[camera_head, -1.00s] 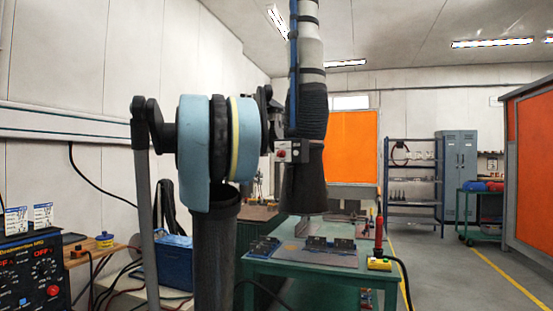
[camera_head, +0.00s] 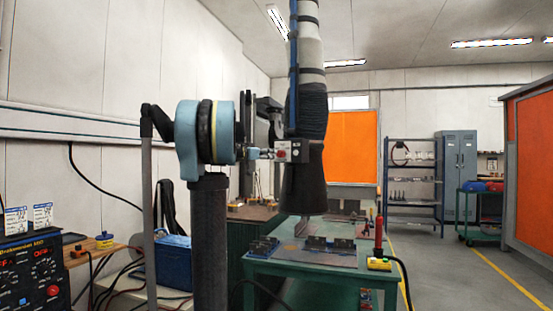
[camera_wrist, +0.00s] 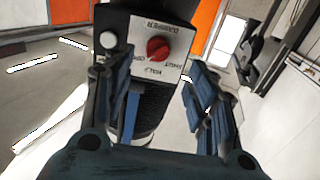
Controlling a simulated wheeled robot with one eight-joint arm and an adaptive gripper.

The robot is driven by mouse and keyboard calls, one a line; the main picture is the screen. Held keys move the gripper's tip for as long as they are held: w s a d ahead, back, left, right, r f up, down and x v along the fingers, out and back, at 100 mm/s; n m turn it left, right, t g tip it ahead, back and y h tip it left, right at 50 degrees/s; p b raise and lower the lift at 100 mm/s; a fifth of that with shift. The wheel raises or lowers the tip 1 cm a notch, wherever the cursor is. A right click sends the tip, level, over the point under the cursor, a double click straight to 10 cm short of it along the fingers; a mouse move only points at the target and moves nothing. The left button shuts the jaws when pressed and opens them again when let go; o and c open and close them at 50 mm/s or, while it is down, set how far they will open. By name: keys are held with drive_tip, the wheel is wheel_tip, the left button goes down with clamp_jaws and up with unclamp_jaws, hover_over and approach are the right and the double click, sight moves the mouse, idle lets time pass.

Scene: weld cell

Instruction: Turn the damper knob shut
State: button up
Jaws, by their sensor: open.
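The damper knob is a red round knob (camera_wrist: 158,49) on a pale label plate (camera_wrist: 184,38) marked DAMPER, OPEN, HALF and SHUT. The lettering appears turned over in the wrist view, and I cannot tell which mark the knob points to. The plate (camera_head: 299,152) is fixed to the side of the dark hanging extraction hood (camera_head: 303,190) in the head view. My gripper (camera_wrist: 148,76) is open and empty, its fingers spread on either side below the knob, apart from it. In the head view my gripper (camera_head: 262,154) is just left of the plate.
A white round button (camera_wrist: 108,40) sits beside the knob. The green table (camera_head: 315,272) with fixtures stands beneath the hood, with a red torch (camera_head: 378,238) at its right. A welding power unit (camera_head: 32,272) and a blue box (camera_head: 173,256) are at left. The aisle at right is clear.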

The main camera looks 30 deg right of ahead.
sight(278, 154)
drive_tip(key=x, duration=0.9)
drive_tip(key=shift+d, duration=0.1)
drive_tip(key=c, duration=1)
